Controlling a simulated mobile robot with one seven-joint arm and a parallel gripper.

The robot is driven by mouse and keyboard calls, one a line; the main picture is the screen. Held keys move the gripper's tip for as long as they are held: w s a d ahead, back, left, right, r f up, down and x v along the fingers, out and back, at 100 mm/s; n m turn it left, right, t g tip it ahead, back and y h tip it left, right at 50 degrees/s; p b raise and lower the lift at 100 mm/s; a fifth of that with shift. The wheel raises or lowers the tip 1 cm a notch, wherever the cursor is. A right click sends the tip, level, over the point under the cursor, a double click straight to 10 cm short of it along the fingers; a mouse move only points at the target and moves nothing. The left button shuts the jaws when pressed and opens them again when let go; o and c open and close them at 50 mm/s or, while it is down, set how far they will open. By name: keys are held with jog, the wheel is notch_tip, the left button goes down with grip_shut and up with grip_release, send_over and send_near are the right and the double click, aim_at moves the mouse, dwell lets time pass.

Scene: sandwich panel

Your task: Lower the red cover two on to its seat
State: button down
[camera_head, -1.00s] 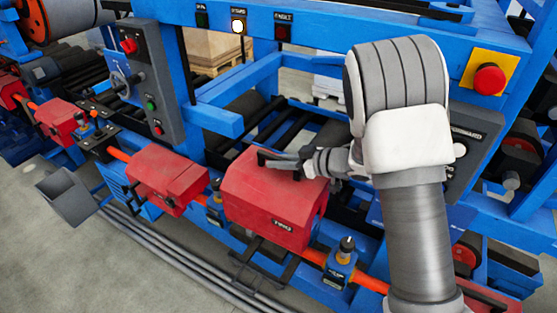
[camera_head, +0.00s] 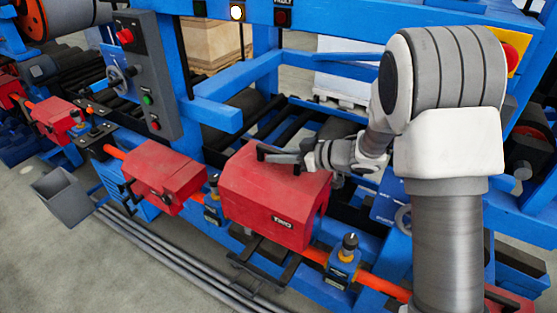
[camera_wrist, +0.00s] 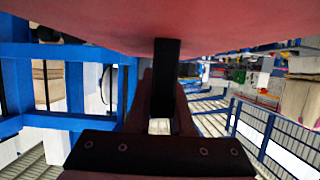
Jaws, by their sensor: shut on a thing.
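The red cover two (camera_head: 262,197) is the large red box-shaped cover marked "TWO", at the middle of the head view. It sits upright over the line of the orange shaft (camera_head: 370,282); I cannot tell whether its underside touches its seat, which is hidden. My gripper (camera_head: 288,158) lies at the top of the cover, reaching in from the right, shut on the cover's dark handle. In the wrist view the dark handle bar (camera_wrist: 165,75) stands between my fingers, and the cover's red surface (camera_wrist: 165,22) spans the top of the picture.
A smaller red cover (camera_head: 163,178) sits on the shaft to the left. An orange-and-blue fitting with a black knob (camera_head: 343,262) stands close to the right. The blue frame (camera_head: 235,80) and a grey control panel (camera_head: 145,85) rise behind. Grey floor is open at the lower left.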

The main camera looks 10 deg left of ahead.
notch_tip(320, 180, down, 19)
jog(key=b, duration=1.4)
jog(key=shift+b, duration=0.4)
dwell(1.2)
jog(key=shift+f, duration=0.45)
dwell(1.1)
jog(key=c, duration=0.7)
grip_release()
jog(key=shift+f, duration=0.1)
notch_tip(320, 180, up, 20)
jog(key=p, duration=1.5)
jog(key=shift+r, duration=0.2)
jog(key=shift+r+p, duration=0.3)
jog(key=shift+p, duration=0.3)
jog(key=shift+a+f+p, duration=0.1)
jog(key=shift+p, duration=0.95)
jog(key=shift+p, duration=0.45)
